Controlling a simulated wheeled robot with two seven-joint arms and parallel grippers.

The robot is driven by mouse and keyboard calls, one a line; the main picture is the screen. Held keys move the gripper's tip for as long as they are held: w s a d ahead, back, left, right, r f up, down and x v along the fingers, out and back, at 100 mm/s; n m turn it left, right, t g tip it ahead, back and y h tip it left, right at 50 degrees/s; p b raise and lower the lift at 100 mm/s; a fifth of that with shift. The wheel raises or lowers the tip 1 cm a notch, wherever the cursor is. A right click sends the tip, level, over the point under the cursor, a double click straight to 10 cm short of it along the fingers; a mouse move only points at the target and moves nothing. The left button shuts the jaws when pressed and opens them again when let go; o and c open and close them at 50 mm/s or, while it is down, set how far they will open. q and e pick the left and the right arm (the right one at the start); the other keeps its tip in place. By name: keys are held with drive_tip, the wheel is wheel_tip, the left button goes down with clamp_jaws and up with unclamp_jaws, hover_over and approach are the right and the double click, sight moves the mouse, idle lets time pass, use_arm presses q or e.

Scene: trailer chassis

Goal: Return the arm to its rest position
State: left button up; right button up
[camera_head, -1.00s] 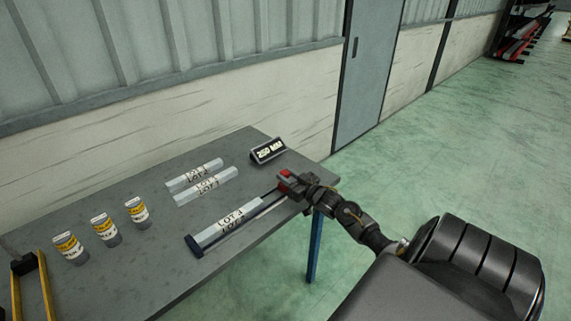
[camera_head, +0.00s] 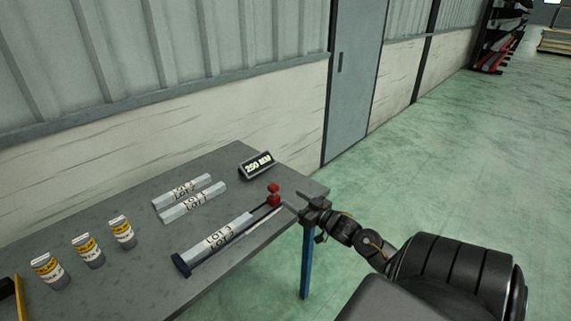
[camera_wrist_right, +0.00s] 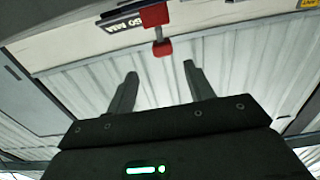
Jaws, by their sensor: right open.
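My right gripper (camera_head: 308,203) is just off the right edge of the grey table, beside a red knob (camera_head: 273,194) and apart from it. Its two fingers stand apart and empty in the wrist view (camera_wrist_right: 158,85). The red knob also shows beyond the fingers in the wrist view (camera_wrist_right: 162,47). It stands at the right end of a rail device (camera_head: 262,212) that holds a pale bar labelled LOT 3 (camera_head: 218,240). My left gripper does not show in any view.
A grey table (camera_head: 130,260) carries two more labelled bars (camera_head: 190,200), a "250 MM" display (camera_head: 257,164) and three yellow-labelled cans (camera_head: 88,250). A yellow frame part (camera_head: 20,298) is at lower left. The green floor (camera_head: 430,170) right of the table is open.

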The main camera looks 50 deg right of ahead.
drive_tip(key=shift+s, duration=1.05)
